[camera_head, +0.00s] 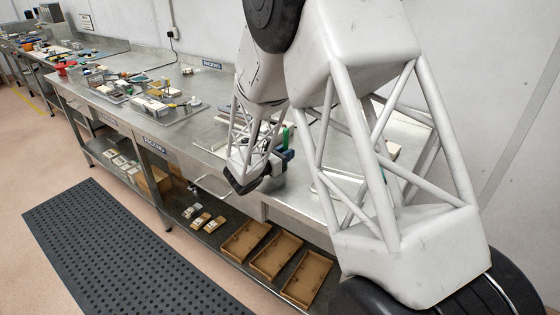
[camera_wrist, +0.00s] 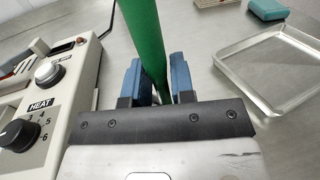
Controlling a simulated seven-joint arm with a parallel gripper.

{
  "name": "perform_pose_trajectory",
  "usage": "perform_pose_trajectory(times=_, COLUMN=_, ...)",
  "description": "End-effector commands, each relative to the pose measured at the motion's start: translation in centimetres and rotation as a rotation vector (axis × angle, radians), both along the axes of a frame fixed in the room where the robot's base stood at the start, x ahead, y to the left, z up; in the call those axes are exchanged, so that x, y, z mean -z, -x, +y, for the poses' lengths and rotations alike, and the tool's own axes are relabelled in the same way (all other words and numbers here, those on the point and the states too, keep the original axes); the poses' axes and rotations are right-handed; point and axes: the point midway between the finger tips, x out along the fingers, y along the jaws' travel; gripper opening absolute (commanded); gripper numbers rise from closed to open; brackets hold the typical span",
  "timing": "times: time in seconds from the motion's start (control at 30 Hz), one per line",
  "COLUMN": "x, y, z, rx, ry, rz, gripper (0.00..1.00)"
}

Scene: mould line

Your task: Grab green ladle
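The green ladle shows only as its handle. In the wrist view the green handle (camera_wrist: 146,35) runs down from the top edge between the two blue fingers of my gripper (camera_wrist: 157,75). The fingers stand close together, and the handle fills most of the gap between them. In the head view a short green piece of the handle (camera_head: 286,136) sticks up beside my gripper (camera_head: 284,157), over the steel bench. The ladle's bowl is not visible in either view.
A beige heat control box (camera_wrist: 45,85) with black knobs stands close on the left in the wrist view. Wooden trays (camera_head: 278,256) sit on the lower shelf.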

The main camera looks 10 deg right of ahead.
Motion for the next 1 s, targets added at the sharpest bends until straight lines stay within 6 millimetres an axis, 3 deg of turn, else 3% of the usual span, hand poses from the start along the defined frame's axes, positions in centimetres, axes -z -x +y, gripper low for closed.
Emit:
perform_pose_trajectory(times=0.03, x=0.0, y=0.0, z=0.0, rx=0.0, ry=0.0, rz=0.0, gripper=0.15)
perform_pose_trajectory(times=0.13, x=0.0, y=0.0, z=0.0, rx=0.0, ry=0.0, rz=0.0, gripper=0.0)
perform_pose_trajectory(times=0.67, x=-0.5, y=0.0, z=0.0, rx=0.0, ry=0.0, rz=-0.001, gripper=0.0)
perform_pose_trajectory(times=1.0, x=-3.4, y=0.0, z=0.0, rx=0.0, ry=-0.001, rz=-0.003, gripper=0.0)
